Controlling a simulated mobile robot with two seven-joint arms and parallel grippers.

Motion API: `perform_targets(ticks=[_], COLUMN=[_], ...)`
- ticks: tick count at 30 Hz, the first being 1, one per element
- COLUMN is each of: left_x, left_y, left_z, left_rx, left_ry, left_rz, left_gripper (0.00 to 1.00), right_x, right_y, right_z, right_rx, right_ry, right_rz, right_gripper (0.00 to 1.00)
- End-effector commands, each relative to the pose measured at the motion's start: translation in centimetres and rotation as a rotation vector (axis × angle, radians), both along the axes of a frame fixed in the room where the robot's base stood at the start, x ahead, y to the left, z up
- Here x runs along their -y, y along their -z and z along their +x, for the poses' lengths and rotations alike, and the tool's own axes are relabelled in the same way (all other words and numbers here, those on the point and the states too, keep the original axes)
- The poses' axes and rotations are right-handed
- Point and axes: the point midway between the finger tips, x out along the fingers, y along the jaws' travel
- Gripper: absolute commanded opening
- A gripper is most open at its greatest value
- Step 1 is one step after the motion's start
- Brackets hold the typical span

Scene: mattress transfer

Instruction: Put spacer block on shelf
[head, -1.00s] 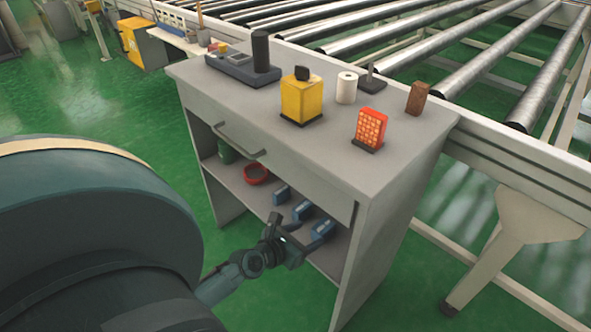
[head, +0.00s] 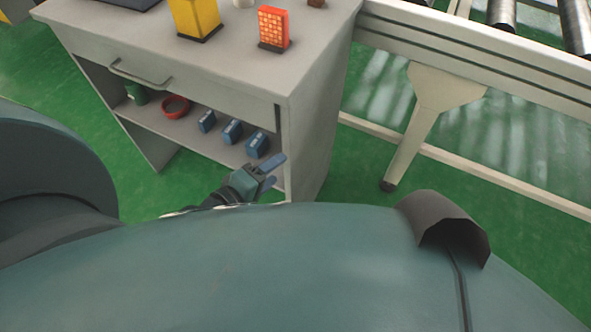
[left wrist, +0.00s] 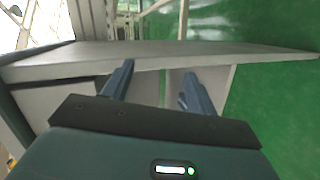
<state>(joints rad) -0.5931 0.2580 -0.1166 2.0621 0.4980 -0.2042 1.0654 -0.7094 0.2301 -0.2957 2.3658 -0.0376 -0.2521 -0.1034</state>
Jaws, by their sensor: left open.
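My left gripper (head: 272,172) is in front of the open right end of the cabinet's shelf (head: 185,133), close to the rightmost blue item. Its two fingers are apart with nothing between them; they also show in the left wrist view (left wrist: 157,82), pointing at the grey cabinet (left wrist: 75,70). A brown block (head: 316,3), which may be the spacer block, stands on the cabinet top at the upper picture edge, mostly cut off. My right gripper is not in view.
The shelf holds a green item (head: 137,94), a red ring (head: 175,106) and three blue items (head: 232,131). A yellow box (head: 195,17) and an orange block (head: 273,27) stand on the cabinet top (head: 325,30). A roller conveyor (head: 480,55) adjoins at right.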

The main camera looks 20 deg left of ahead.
Motion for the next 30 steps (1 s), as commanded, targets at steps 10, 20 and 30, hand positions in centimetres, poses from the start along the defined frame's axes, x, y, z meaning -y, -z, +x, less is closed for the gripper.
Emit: perform_targets(ticks=[10,20,30], left_x=[6.3,7.3,6.8], left_y=[-7.7,-9.8,-11.9], left_z=[-3.1,-3.8,-4.1], left_rx=[0.467,0.590,0.556], left_ry=[0.392,0.457,0.449], left_rz=[1.090,1.392,1.359], left_gripper=[0.58,0.58,0.58], right_x=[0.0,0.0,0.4], right_y=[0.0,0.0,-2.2], right_z=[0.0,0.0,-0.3], right_rx=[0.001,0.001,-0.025], right_ry=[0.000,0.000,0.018], right_rz=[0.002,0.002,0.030], right_gripper=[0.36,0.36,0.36])
